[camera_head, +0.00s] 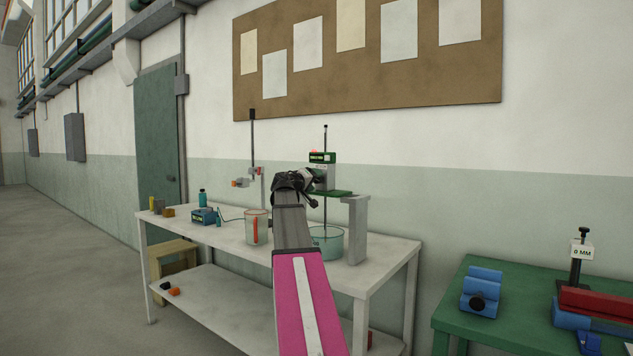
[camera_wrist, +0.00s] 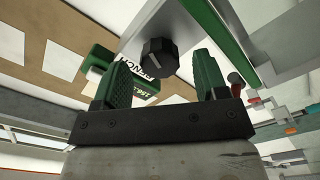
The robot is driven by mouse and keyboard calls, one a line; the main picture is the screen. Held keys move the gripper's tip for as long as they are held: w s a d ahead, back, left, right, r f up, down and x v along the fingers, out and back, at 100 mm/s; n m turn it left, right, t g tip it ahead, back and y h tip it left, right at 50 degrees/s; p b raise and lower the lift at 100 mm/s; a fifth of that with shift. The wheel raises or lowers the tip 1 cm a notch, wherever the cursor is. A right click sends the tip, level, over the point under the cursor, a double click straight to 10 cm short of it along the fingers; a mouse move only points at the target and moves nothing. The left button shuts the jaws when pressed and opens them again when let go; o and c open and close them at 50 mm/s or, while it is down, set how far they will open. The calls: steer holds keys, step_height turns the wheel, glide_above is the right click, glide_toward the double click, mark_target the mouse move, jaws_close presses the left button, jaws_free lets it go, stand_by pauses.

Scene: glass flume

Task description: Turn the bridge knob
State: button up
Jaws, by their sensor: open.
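The black knob (camera_wrist: 157,60) has ridged sides and a pale pointer line. In the wrist view it sits on a grey metal bar, between and just beyond the two green ridged fingertips of my gripper (camera_wrist: 163,80). A gap shows on both sides, so the gripper is open and not gripping the knob. In the head view my dark gripper (camera_head: 310,184) is by the stand on the white bench, in front of a grey block under the green display box (camera_head: 322,157). The knob is hidden there, behind my gripper or too small to make out.
A green plate (camera_head: 330,193) and a glass vessel (camera_head: 328,240) are close to my arm. A beaker (camera_head: 256,227) and a blue box (camera_head: 204,216) stand left on the bench (camera_head: 190,231). A green table (camera_head: 500,290) with blue devices is at right.

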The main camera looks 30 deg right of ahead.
steer(key=shift+x, duration=1.35)
steer(key=shift+c, duration=0.4)
steer(key=c, duration=0.9)
steer(key=shift+o, duration=0.2)
steer(key=shift+n, duration=1)
steer(key=o, duration=0.9)
steer(key=shift+o, duration=0.2)
steer(key=shift+s+a, duration=0.1)
steer(key=v, duration=1)
steer(key=shift+a, duration=0.3)
steer(key=shift+s, duration=0.1)
